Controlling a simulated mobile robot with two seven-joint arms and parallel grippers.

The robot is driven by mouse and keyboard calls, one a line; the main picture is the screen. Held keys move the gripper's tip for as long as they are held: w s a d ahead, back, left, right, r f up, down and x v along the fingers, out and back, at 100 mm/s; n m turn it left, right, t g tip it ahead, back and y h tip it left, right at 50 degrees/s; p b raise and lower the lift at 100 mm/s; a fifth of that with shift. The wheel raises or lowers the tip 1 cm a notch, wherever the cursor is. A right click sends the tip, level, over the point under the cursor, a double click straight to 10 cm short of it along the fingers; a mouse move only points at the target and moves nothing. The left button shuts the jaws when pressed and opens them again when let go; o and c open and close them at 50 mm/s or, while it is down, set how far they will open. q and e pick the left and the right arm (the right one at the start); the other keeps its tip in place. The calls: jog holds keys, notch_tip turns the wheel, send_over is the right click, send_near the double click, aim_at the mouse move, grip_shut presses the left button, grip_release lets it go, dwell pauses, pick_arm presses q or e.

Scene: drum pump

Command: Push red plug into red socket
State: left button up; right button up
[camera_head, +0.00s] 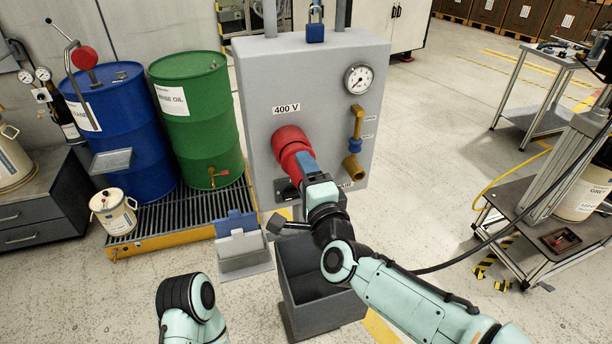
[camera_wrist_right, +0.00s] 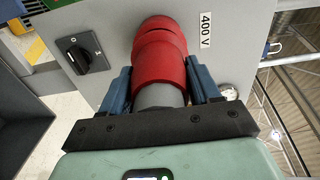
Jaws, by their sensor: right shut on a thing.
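The red socket (camera_head: 287,137) is on the front of the grey 400 V cabinet (camera_head: 330,110). My right gripper (camera_head: 304,165) is shut on the red plug (camera_head: 297,154), directly in front of the socket and in line with it. In the right wrist view the blue fingers (camera_wrist_right: 160,92) grip both sides of the plug (camera_wrist_right: 160,75), and its grey rear end shows between them. The plug's front meets the red socket (camera_wrist_right: 161,27); how deep it sits cannot be told. My left gripper is out of view; only part of that arm shows at bottom left.
A black rotary switch (camera_wrist_right: 86,54) is left of the plug. A gauge (camera_head: 359,79) and brass pipe (camera_head: 353,168) are on the cabinet's right. A grey open bin (camera_head: 338,310) stands below my right arm. Blue (camera_head: 125,130) and green (camera_head: 200,120) drums stand left.

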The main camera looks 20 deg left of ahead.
jog(key=shift+w+a+r, duration=0.15)
jog(key=shift+w, duration=0.05)
dwell(0.9)
jog(key=o, duration=1.2)
jog(key=shift+w, duration=0.1)
jog(key=shift+o, duration=0.2)
jog(key=shift+f, duration=0.2)
jog(key=shift+s+d+b, duration=0.25)
jog(key=shift+s+b, duration=0.05)
jog(key=shift+s, duration=0.15)
jog(key=shift+b+v, duration=0.85)
jog(key=shift+v, duration=0.9)
jog(key=shift+b+v, duration=0.7)
jog(key=shift+v, duration=1.55)
